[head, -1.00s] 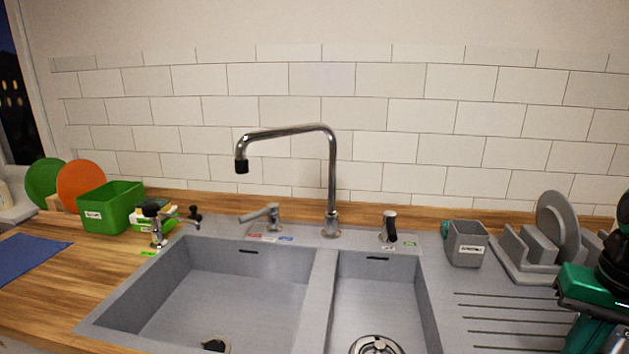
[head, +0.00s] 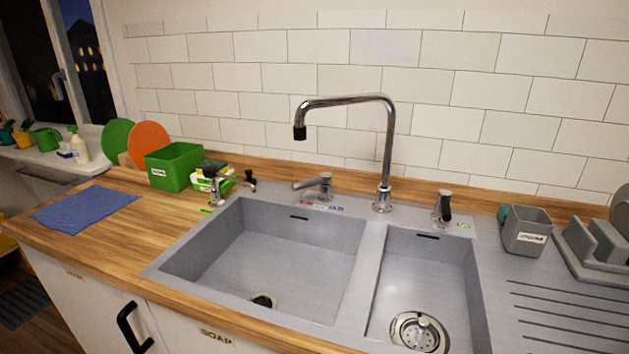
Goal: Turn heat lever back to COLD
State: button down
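In the head view, a chrome lever (head: 313,184) stands on the sink's back ledge, left of the tall tap (head: 386,150). Its handle points left. Small red and blue labels (head: 322,205) lie on the ledge in front of it; I cannot read their words. A second upright lever with a black handle (head: 443,207) stands right of the tap, beside a green label. A chrome and black fitting (head: 230,187) stands at the sink's left back corner. My gripper is not in view.
The double sink (head: 373,262) is empty, with a drain strainer (head: 418,331) in the right bowl. A green box (head: 173,166) and sponges stand at the left back. A blue cloth (head: 86,208) lies on the counter. A grey caddy (head: 526,232) and dish rack (head: 597,246) stand right.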

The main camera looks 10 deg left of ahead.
aim_at(325, 178)
jog(key=z, duration=1.4)
jog(key=k, duration=1.15)
jog(key=u, duration=1.7)
jog(key=i, duration=1)
